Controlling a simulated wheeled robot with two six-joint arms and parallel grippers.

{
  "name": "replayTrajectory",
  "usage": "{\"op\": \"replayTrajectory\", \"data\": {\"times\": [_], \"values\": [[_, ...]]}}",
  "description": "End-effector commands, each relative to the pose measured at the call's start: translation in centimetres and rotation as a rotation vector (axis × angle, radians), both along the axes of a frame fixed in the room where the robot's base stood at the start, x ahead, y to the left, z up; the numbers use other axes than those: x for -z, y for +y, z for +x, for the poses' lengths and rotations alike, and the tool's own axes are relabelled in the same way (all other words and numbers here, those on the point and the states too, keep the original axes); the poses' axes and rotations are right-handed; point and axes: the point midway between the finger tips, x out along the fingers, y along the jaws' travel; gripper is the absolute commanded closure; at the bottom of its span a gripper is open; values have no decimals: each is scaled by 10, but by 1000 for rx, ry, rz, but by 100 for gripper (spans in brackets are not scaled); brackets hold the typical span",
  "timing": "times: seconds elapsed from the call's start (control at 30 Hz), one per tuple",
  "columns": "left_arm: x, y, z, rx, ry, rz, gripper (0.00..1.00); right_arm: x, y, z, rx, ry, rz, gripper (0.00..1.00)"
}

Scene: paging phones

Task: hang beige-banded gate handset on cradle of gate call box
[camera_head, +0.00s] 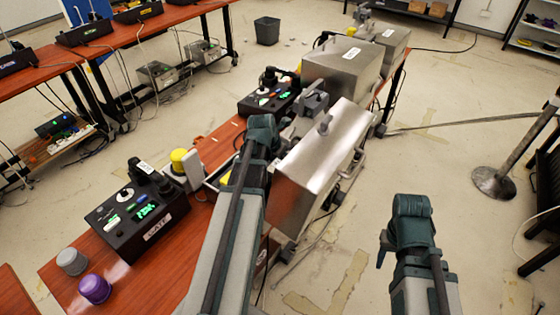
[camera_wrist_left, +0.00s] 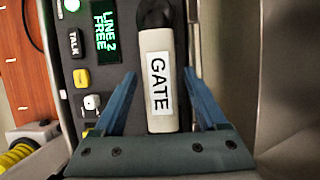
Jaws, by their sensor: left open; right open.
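The gate handset (camera_wrist_left: 160,85), with a pale beige body, a black end and a GATE label, lies lengthwise between my left gripper's fingers in the left wrist view. My left gripper (camera_wrist_left: 160,105) is open around it. In the head view my left gripper (camera_head: 262,130) is over the table near a farther dark call box (camera_head: 262,103), hiding the handset there. The gate call box (camera_head: 125,228), black with a GATE label and green display, sits at the near left of the table. A dark handset with a white label stands at its back. My right gripper (camera_head: 411,205) is open and empty over the floor.
A shiny metal case (camera_head: 315,165) stands right of my left arm. A yellow-topped item (camera_head: 180,160) is behind the gate box. Grey (camera_head: 72,262) and purple (camera_head: 95,288) cups stand at the table's near left. The left wrist view shows a panel reading LINE 2 FREE (camera_wrist_left: 105,32).

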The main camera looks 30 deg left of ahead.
Motion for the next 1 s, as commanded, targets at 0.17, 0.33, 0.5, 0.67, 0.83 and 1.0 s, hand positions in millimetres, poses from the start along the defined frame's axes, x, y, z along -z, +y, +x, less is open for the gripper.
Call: {"op": "replayTrajectory", "data": {"times": [0.17, 0.33, 0.5, 0.67, 0.83, 1.0], "values": [[-21, 0, -8, -1, 0, 0, 25, -21, 0, 0, 0, 0, 0, 50], [-46, 1, -17, 0, 0, 0, 25, -46, 0, 0, 0, 0, 0, 50], [-72, 1, -28, -1, 0, 0, 25, -72, 0, 0, 0, 0, 0, 50], [-95, 3, -37, -1, 0, 0, 25, -95, 0, 0, 0, 0, 0, 50], [-108, 3, -44, 0, 0, 0, 25, -108, 0, 0, 0, 0, 0, 50], [-109, 3, -45, 0, 0, 0, 25, -109, 0, 0, 0, 0, 0, 50]]}}
